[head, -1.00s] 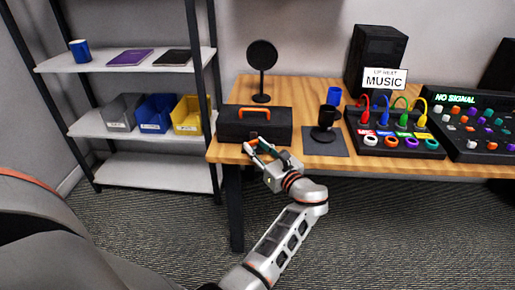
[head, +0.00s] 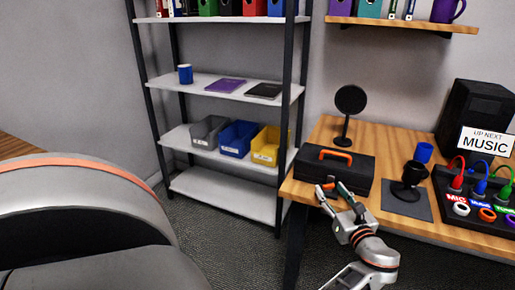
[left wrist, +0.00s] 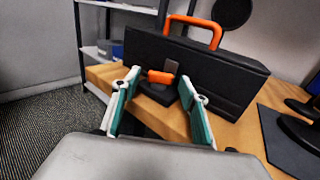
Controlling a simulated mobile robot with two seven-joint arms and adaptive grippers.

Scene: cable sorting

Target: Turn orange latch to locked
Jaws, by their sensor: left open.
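A black toolbox (head: 352,174) with an orange top handle (head: 335,154) stands at the left end of the wooden table. In the left wrist view its front (left wrist: 222,87) faces me, and the orange latch (left wrist: 160,77) sits low on it, near the middle. My left gripper (head: 331,190) is at the toolbox's front. In the left wrist view the gripper's green-lined fingers (left wrist: 160,84) are apart, one on each side of the latch, with nothing held between them. I cannot tell whether they touch the latch. In the head view the latch is not clearly seen. My right gripper is not in view.
A black cup-like item on a stand (head: 410,180) is right of the toolbox on a dark mat (head: 420,210). A metal shelf (head: 225,195) stands left.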

